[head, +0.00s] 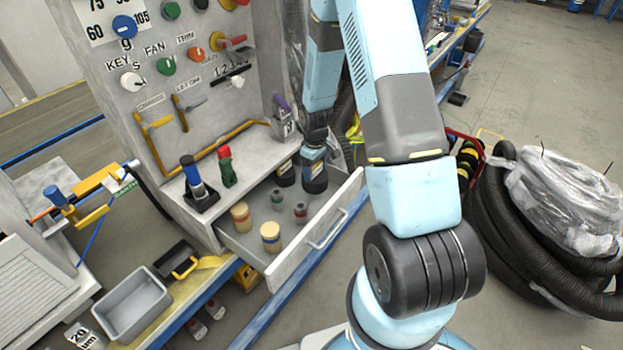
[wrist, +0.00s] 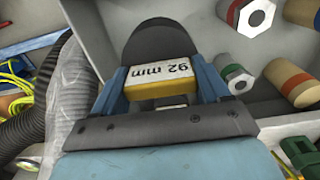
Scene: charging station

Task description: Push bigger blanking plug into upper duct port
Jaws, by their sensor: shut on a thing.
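A black plug with a yellow band and a label reading "92 mm" (wrist: 160,72) sits between my gripper's blue fingers in the wrist view. My gripper (head: 313,158) is shut on it, pointing down at the back right of the open drawer. The held plug's black lower end (head: 314,186) shows in the head view, but whether it touches the drawer floor is unclear. A second black plug with a label (head: 285,174) stands just left of it. I cannot make out the upper duct port in either view.
The open drawer (head: 325,228) also holds two tan plugs (head: 270,236) and two small hex-topped plugs (head: 300,211). A grey bin (head: 133,305) sits at lower left. Black hoses (head: 505,250) lie on the right.

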